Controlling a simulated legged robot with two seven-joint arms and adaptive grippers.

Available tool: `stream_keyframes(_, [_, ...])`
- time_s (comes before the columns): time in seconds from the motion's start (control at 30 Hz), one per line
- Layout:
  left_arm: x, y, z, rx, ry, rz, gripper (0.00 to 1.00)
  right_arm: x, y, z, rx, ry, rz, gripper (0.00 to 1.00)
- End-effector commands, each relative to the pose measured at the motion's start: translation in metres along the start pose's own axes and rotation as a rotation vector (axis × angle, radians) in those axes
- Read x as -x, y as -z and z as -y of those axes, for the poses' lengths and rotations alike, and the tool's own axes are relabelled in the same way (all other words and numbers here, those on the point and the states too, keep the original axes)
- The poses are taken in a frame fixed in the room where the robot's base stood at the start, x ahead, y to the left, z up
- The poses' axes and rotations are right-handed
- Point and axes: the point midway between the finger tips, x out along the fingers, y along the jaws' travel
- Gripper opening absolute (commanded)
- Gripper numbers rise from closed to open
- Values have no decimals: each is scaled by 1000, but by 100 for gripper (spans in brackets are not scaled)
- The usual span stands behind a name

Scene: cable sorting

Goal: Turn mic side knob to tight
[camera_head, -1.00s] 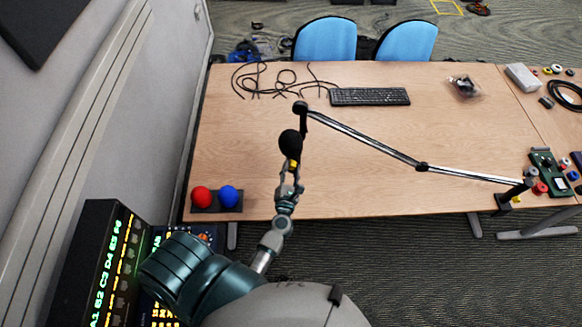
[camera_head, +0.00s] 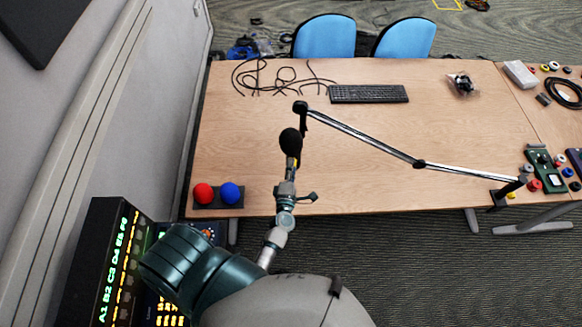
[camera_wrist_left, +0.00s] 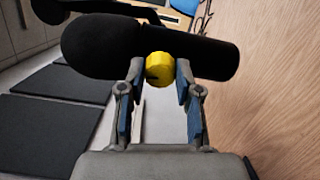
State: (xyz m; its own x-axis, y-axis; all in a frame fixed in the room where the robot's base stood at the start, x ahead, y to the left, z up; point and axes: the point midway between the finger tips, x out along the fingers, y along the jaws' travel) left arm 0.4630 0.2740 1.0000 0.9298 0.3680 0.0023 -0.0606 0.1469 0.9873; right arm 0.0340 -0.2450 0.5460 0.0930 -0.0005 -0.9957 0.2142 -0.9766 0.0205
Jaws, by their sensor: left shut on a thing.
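The black microphone (camera_head: 290,142) hangs from the end of a jointed boom arm (camera_head: 365,139) over the table. In the left wrist view the microphone (camera_wrist_left: 95,45) lies across the top of the picture. Its yellow side knob (camera_wrist_left: 160,67) faces my wrist and has a small dark mark at its left. My left gripper (camera_head: 290,168) reaches up to the microphone. In the left wrist view its two fingertips (camera_wrist_left: 159,75) are on either side of the knob, shut on it. The knob is mostly hidden in the head view. My right gripper is not in view.
A keyboard (camera_head: 368,94) and loose black cables (camera_head: 262,76) lie toward the back. The middle of the table (camera_head: 400,125) is clear.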

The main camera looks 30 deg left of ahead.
Motion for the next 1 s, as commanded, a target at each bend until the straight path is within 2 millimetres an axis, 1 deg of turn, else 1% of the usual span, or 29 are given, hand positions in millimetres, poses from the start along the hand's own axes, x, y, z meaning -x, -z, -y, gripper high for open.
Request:
stream_keyframes(0.03, [1, -2, 3, -27, 7, 4, 0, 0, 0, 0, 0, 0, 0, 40])
stream_keyframes(0.2, [1, -2, 4, -110, 8, 5, 0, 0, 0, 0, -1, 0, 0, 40])
stream_keyframes(0.4, [2, -2, 4, -164, 9, 6, 0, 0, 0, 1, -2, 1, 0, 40])
stream_keyframes(0.9, [2, -2, 6, -183, 12, 7, 0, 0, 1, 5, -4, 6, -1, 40])
stream_keyframes(0.93, [2, -2, 6, -183, 12, 7, 38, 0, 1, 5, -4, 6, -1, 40])
stream_keyframes(0.97, [2, -2, 6, -183, 12, 7, 46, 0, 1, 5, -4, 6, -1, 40])
stream_keyframes(1.0, [2, -2, 6, -182, 11, 7, 56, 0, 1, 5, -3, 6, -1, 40])
